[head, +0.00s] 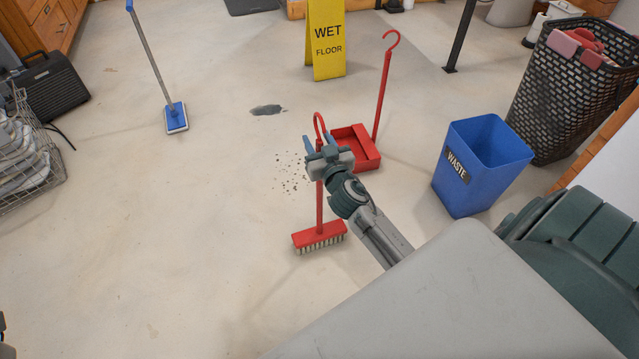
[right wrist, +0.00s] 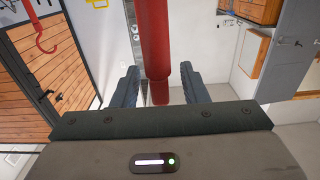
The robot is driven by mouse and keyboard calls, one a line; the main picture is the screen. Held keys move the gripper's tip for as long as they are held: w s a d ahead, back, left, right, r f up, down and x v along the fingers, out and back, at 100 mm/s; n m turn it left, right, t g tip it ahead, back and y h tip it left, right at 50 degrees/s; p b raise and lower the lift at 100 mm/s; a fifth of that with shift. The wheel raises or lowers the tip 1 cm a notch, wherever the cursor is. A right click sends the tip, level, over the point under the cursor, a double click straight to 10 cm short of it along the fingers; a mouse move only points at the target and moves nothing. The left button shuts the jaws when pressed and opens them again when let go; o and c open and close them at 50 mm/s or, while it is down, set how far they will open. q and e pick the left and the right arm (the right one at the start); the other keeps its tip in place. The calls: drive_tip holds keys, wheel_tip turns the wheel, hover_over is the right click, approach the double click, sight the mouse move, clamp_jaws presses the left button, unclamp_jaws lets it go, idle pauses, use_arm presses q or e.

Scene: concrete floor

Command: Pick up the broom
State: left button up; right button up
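The red broom (head: 319,205) stands upright on the floor, with a hook at its top and a red brush head with pale bristles at the bottom. My right gripper (head: 319,145) is at the upper part of its handle, just below the hook. In the right wrist view the red handle (right wrist: 155,40) passes between the two dark fingers of the right gripper (right wrist: 158,88), which are apart with gaps on both sides of it. The gripper hides part of the handle in the head view.
A red dustpan (head: 362,153) with a tall hooked handle stands just behind. Dirt crumbs (head: 290,180) and a dark puddle (head: 267,110) lie nearby. A blue waste bin (head: 463,190) is at right, a yellow wet-floor sign (head: 327,65) behind, a blue mop (head: 175,115) at left. The front-left floor is clear.

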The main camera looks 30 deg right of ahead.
drive_tip(key=shift+w+d, duration=0.1)
drive_tip(key=shift+w, duration=0.45)
clamp_jaws()
drive_tip(key=shift+r, duration=0.1)
